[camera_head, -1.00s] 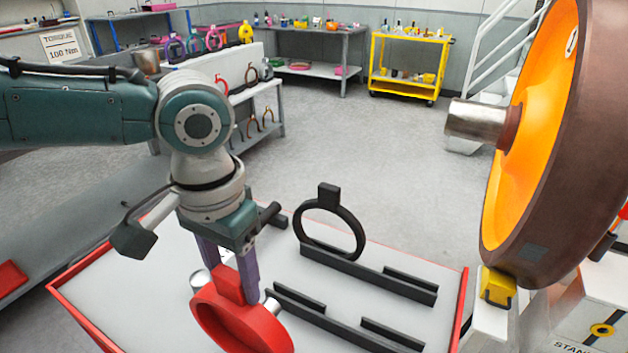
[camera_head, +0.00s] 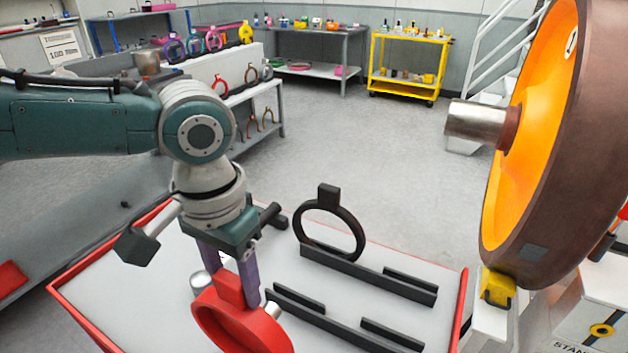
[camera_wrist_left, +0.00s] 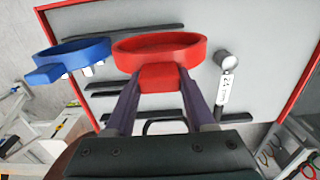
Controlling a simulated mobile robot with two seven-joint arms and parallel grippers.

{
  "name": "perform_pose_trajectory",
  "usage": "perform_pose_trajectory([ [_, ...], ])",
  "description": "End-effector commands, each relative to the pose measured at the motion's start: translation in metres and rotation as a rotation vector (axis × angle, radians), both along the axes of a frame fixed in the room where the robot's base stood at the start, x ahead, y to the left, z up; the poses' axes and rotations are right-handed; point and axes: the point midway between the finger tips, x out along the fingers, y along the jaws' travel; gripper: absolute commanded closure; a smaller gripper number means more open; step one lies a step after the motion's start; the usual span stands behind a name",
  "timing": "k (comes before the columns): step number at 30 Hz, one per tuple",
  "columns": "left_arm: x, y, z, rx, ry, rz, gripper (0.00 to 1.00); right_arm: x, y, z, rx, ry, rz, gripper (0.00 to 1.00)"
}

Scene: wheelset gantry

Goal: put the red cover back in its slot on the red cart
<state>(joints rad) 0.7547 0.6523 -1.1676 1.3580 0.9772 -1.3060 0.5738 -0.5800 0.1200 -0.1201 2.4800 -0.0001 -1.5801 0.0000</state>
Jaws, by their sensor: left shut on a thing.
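The red cover (camera_head: 252,330) is a thick ring with a block-shaped tab on top. My left gripper (camera_head: 232,285) is shut on that tab from above, and the wrist view shows the tab (camera_wrist_left: 160,77) between the two fingers. The ring hangs near the front of the red cart (camera_head: 150,290), just left of the front pair of black rails (camera_head: 340,330). Its lower edge is out of the head view, so I cannot tell whether it touches the cart. My right gripper is not in view.
A black ring (camera_head: 358,232) stands by the rear rails (camera_head: 365,273). A blue ring (camera_wrist_left: 95,52) shows beside the red one in the wrist view. A metal cylinder (camera_head: 200,284) stands left of the cover. The large orange wheel (camera_head: 530,150) is at right.

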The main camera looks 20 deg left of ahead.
Motion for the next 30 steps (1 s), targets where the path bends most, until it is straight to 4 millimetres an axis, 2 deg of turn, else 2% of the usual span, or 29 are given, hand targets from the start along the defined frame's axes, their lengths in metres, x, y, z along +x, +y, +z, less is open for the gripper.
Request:
perform_pose_trajectory([
  [30, 0.000, 0.000, -0.026, 0.000, -0.001, 0.000, 1.00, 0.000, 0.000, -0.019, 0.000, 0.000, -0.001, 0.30],
])
